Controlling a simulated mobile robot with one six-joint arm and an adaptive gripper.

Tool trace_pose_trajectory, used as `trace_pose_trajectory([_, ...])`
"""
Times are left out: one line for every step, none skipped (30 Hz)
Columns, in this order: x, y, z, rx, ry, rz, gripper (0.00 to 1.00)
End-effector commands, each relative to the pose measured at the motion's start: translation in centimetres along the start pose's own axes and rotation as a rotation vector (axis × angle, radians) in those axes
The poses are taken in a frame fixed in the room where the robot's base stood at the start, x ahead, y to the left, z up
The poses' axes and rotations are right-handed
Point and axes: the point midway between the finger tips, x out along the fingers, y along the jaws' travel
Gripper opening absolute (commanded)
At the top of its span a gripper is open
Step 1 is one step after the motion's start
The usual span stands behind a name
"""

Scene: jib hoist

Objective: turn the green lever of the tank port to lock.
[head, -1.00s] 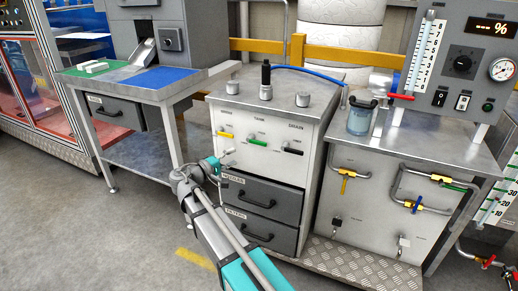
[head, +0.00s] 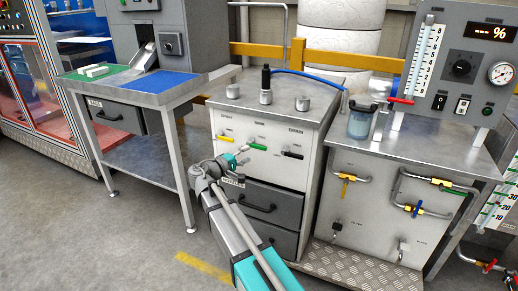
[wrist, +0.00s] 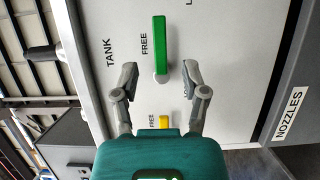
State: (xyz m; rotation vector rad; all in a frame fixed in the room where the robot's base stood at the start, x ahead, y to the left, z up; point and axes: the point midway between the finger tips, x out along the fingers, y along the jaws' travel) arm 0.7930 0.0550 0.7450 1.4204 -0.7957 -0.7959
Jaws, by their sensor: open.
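The green lever (head: 258,147) is on the white front of the middle cabinet, between a yellow and a black lever. In the wrist view the green lever (wrist: 160,42) points up the picture from its round pale pivot, lying alongside the word FREE, with the TANK label to its left. My gripper (wrist: 158,72) is open, its two fingertips on either side of the lever's pivot end, with gaps on both sides and no contact visible. In the head view my gripper (head: 238,157) is just left of the green lever.
The yellow lever (wrist: 165,122) is close to my gripper's body in the wrist view. The black lever (head: 292,155) is to the right of the green one. Dark drawers (head: 262,200) are below. Open floor lies to the left of the cabinet.

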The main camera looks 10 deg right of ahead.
Motion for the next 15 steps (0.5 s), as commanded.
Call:
trace_pose_trajectory([0.9, 0.0, 0.0, 0.0, -0.003, 0.0, 0.57])
trace_pose_trajectory([1.4, 0.0, 0.0, 0.0, -0.003, 0.0, 0.57])
trace_pose_trajectory([2.0, 0.0, 0.0, 0.0, -0.003, 0.0, 0.57])
trace_pose_trajectory([2.4, 0.0, 0.0, 0.0, -0.002, 0.0, 0.57])
trace_pose_trajectory([2.9, 0.0, -0.1, 0.0, -0.002, 0.0, 0.57])
trace_pose_trajectory([3.5, 0.0, 0.0, 0.0, -0.003, 0.0, 0.57])
trace_pose_trajectory([3.9, 0.0, 0.0, 0.0, -0.003, 0.0, 0.57])
trace_pose_trajectory([4.3, 0.0, -0.1, 0.0, -0.002, 0.0, 0.57])
trace_pose_trajectory([4.8, 0.0, 0.0, 0.0, -0.002, 0.0, 0.57])
trace_pose_trajectory([5.2, 0.0, 0.0, 0.0, -0.002, 0.0, 0.57])
trace_pose_trajectory([5.6, 0.0, 0.0, 0.0, -0.002, 0.0, 0.57])
trace_pose_trajectory([6.0, 0.0, 0.0, 0.0, -0.002, 0.0, 0.57])
trace_pose_trajectory([6.2, 0.0, 0.0, 0.0, -0.002, 0.0, 0.57])
trace_pose_trajectory([6.5, 0.0, -0.1, 0.0, -0.001, 0.0, 0.57])
trace_pose_trajectory([6.7, 0.0, -0.1, 0.0, -0.001, 0.0, 0.57])
